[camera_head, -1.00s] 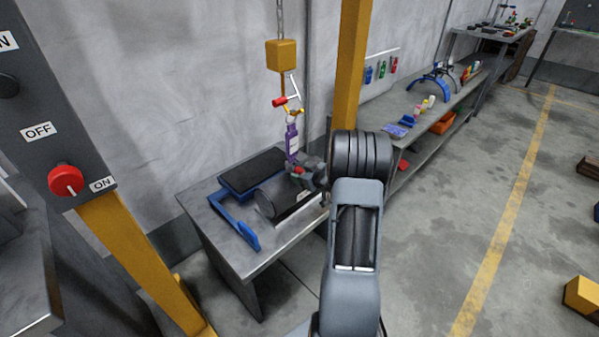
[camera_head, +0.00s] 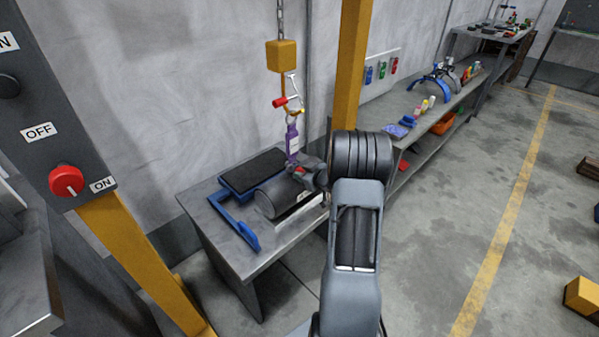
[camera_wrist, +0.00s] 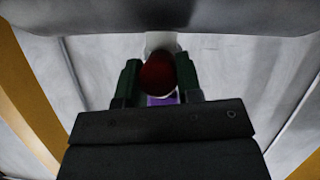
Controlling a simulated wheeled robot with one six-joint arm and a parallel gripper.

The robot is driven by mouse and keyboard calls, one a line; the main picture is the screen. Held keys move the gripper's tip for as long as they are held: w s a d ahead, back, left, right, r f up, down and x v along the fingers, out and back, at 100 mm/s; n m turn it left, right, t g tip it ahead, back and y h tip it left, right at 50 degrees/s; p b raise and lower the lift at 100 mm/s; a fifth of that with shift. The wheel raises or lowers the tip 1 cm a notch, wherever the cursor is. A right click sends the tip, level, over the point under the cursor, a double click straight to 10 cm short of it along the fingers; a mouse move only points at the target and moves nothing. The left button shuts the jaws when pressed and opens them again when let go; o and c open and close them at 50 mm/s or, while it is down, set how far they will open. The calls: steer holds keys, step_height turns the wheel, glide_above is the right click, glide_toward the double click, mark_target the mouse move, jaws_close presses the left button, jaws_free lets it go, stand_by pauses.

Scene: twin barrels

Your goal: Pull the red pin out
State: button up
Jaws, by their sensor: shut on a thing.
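A dark red rounded end, which looks like the red pin (camera_wrist: 158,74), sits between the two green fingers of my gripper (camera_wrist: 158,88) in the wrist view. The fingers are shut on it. A purple strap (camera_wrist: 161,100) shows just below it. In the head view, my gripper (camera_head: 303,172) is at the lower end of the purple strap (camera_head: 292,140), just above a dark barrel (camera_head: 272,203). A small red spot shows at the gripper there. The pin's shaft is hidden, so I cannot tell how far in it sits.
A yellow hoist block (camera_head: 281,55) hangs on a chain, with a hook and a red-handled lever (camera_head: 280,102) below. The barrel lies on a metal table (camera_head: 226,239) with a blue frame (camera_head: 235,220). A yellow post (camera_head: 350,70) stands close to my arm.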

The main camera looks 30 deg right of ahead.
steer(key=shift+s+d, duration=0.15)
steer(key=shift+s, duration=0.55)
steer(key=s+d+p, duration=0.2)
steer(key=s, duration=0.8)
steer(key=shift+s+f+p, duration=0.2)
steer(key=shift+f+p, duration=0.05)
steer(key=shift+p, duration=0.05)
stand_by(1.1)
steer(key=shift+s, duration=0.15)
